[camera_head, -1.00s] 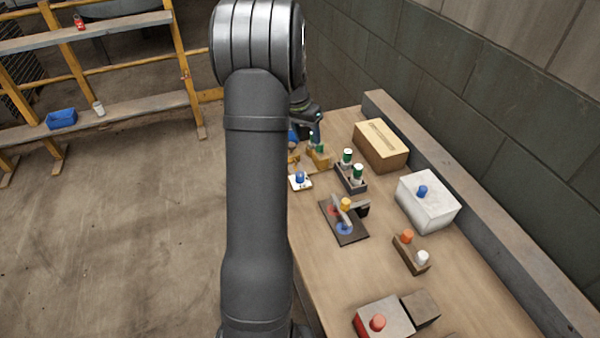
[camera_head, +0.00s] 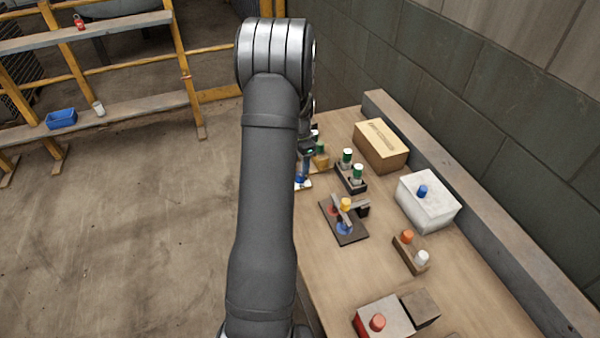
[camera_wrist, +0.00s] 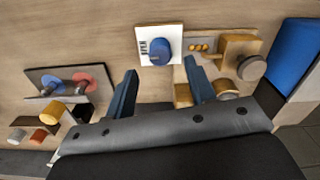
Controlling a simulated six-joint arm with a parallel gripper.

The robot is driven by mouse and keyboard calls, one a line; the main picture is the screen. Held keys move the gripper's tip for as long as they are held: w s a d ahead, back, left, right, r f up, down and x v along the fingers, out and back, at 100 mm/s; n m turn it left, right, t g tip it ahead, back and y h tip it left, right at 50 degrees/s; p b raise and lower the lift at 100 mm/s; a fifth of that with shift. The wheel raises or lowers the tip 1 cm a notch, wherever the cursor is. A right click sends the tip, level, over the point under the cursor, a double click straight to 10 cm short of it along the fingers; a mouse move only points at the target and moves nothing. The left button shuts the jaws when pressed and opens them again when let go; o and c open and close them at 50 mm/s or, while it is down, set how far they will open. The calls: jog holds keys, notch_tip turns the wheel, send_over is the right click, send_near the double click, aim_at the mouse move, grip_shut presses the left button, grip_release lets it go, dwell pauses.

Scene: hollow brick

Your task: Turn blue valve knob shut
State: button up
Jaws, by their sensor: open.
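A round blue knob (camera_wrist: 160,51) sits on a small white plate (camera_wrist: 173,30) with dark markings beside the knob. In the head view the blue knob (camera_head: 299,181) is at the left edge of the workbench, partly hidden by my arm and gripper. My gripper (camera_wrist: 160,66) is open and empty. In the wrist view its two blue fingertips lie to either side of the knob's lower edge, with a gap on each side. I cannot tell how high the tips are above the plate. In the head view my gripper (camera_head: 304,172) is over the plate.
A wooden fixture with a grey round knob (camera_wrist: 251,67) stands close to the right finger. A dark plate with red and blue discs and a yellow knob (camera_head: 345,204) is nearby, as are green-capped knobs (camera_head: 358,173). Another blue knob (camera_head: 422,190) is on a white box (camera_head: 438,211).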

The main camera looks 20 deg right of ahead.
notch_tip(320, 180, down, 5)
jog(key=shift+f, duration=0.1)
dwell(0.3)
jog(key=c, duration=1)
